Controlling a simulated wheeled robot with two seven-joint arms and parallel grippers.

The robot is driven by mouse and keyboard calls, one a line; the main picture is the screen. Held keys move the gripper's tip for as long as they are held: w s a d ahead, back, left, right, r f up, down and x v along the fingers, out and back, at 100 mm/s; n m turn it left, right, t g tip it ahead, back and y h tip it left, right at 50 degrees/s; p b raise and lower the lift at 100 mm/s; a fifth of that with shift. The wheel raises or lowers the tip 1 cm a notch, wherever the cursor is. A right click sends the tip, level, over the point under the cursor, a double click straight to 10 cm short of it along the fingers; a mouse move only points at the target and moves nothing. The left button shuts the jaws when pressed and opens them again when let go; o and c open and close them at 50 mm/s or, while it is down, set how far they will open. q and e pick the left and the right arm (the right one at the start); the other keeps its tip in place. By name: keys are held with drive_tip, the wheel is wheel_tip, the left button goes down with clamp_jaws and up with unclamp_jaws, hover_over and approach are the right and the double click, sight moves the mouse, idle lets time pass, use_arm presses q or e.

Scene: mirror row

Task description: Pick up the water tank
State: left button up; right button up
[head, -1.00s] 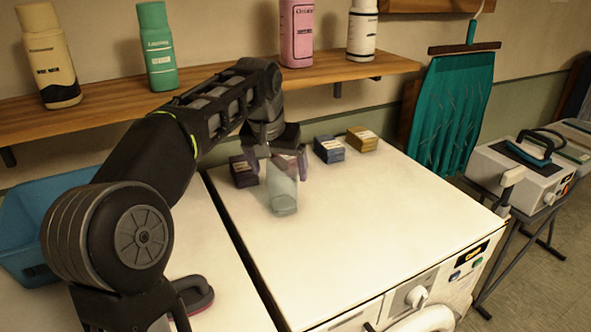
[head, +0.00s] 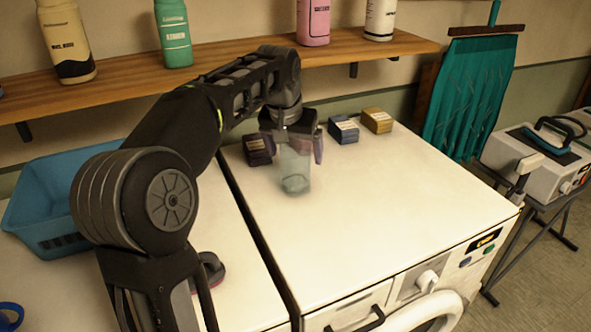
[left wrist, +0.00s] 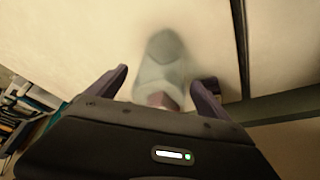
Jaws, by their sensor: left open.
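The water tank (head: 295,174) is a translucent pale grey-green container standing on the white top of the washing machine (head: 370,215). My left gripper (head: 291,150) is above it, pointing down, with its fingers apart on either side of the tank's upper part. In the left wrist view the tank (left wrist: 163,72) shows between the two open purple-grey fingers, with a visible gap at the left finger. Whether the right finger touches it I cannot tell. My right gripper is in no view.
Small boxes in dark purple (head: 256,150), blue (head: 343,130) and yellow (head: 377,120) stand behind the tank. A shelf (head: 130,92) with bottles runs along the wall above. A blue basket (head: 45,235) is at left. The machine top's front right is clear.

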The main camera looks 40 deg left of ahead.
use_arm(q)
drive_tip(key=p+x, duration=0.1)
drive_tip(key=x, duration=0.4)
drive_tip(key=shift+p, duration=0.3)
drive_tip(key=shift+c, duration=0.5)
drive_tip(key=c, duration=1.5)
